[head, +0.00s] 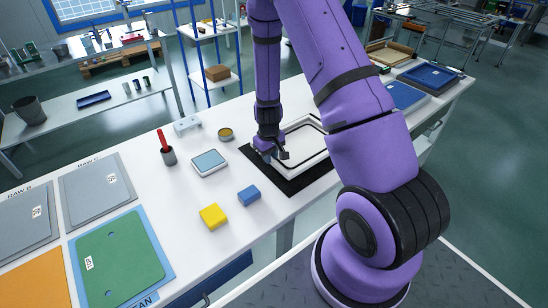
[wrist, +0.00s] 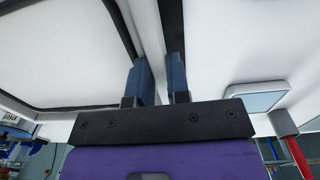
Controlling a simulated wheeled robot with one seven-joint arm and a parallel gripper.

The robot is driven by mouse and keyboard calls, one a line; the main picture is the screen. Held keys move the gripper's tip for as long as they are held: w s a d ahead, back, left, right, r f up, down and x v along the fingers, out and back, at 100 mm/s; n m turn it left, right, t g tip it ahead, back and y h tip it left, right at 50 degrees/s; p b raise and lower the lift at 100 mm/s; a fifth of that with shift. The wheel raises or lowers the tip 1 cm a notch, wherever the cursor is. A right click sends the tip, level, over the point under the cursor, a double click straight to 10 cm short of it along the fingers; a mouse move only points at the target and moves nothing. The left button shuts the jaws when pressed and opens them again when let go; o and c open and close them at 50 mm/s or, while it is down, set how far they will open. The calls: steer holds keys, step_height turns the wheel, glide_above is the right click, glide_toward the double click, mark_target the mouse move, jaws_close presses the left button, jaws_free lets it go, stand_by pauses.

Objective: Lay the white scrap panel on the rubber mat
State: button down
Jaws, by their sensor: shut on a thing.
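The white scrap panel (head: 311,137) is a pale plate with a dark outline, partly hidden by my arm in the head view. It lies over the black rubber mat (head: 290,187), whose dark border shows at the left and front; whether the panel touches the mat is unclear. My gripper (head: 276,155) is shut on the panel's near-left edge. In the wrist view the panel (wrist: 60,55) fills the upper left, and its edge stands between the two blue fingertips (wrist: 161,78). A dark strip of the mat (wrist: 181,22) shows beyond that edge.
Left of the mat are a grey-blue tablet (head: 209,162), a round tin (head: 226,134) and a cup with a red-handled tool (head: 167,148). Yellow (head: 213,216) and blue (head: 249,194) blocks lie in front. A green panel (head: 120,260) is front left; a blue tray (head: 430,76) is back right.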

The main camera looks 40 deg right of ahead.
steer(key=shift+w+d+f, duration=0.1)
steer(key=shift+w+d, duration=0.3)
steer(key=shift+d, duration=0.2)
steer(key=shift+w+d, duration=0.35)
steer(key=shift+d, duration=0.2)
steer(key=shift+w+d+f, duration=0.1)
steer(key=shift+d+f, duration=0.05)
steer(key=shift+f, duration=0.75)
steer(key=shift+w+d+f, duration=0.1)
steer(key=shift+d+f, duration=0.05)
steer(key=shift+f, duration=0.75)
steer(key=c, duration=1.1)
jaws_free()
